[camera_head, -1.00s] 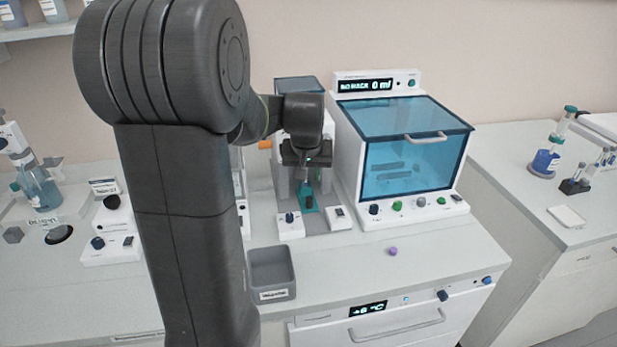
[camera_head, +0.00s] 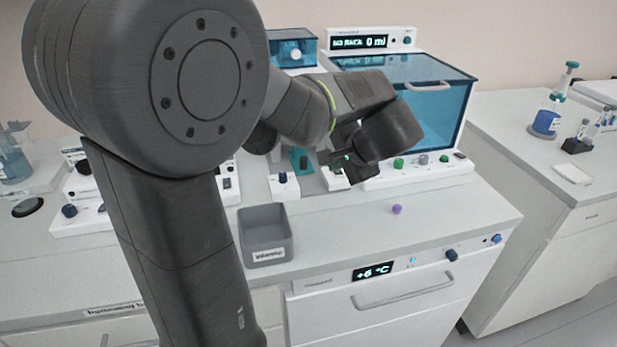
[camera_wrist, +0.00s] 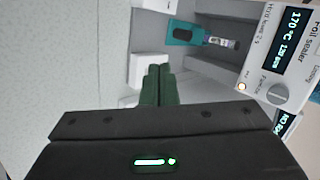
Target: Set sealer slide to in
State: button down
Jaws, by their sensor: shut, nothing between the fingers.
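The sealer (camera_wrist: 285,50) shows at the right of the wrist view, with a lit "170 °C" display, a "Foil sealer" label and a grey knob. Its teal slide (camera_wrist: 183,34) lies in a grey recess beside the panel, with a small pale labelled piece at its right end. In the head view the teal slide (camera_head: 301,160) is partly visible behind my arm, at the front of the sealer. My gripper (camera_wrist: 157,70) is shut and empty, apart from the slide.
A blue-windowed cabinet (camera_head: 450,115) stands right of the sealer. Small white control boxes (camera_head: 284,187) sit in front of the sealer. A grey bin (camera_head: 265,235) and a purple cap (camera_head: 397,209) are on the bench. The front right bench is mostly clear.

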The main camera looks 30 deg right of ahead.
send_near(308, 167)
jog(key=shift+s+a+f+m, duration=0.15)
jog(key=shift+s+a+f, duration=0.2)
jog(key=shift+f, duration=0.25)
jog(key=shift+s+a+f+m, duration=0.15)
jog(key=shift+s+a+f, duration=0.2)
jog(key=shift+f, duration=0.3)
jog(key=w, duration=0.3)
jog(key=shift+w+d+f+p, duration=0.15)
jog(key=shift+w+f+p, duration=0.05)
jog(key=shift+w+p, duration=0.1)
jog(key=shift+w, duration=0.45)
jog(key=w, duration=0.2)
jog(key=w+d, duration=0.1)
jog(key=w, duration=0.1)
jog(key=shift+d+p, duration=0.15)
jog(key=shift+p, duration=0.2)
jog(key=shift+r+t, duration=0.1)
jog(key=shift+t, duration=0.2)
jog(key=shift+s, duration=0.1)
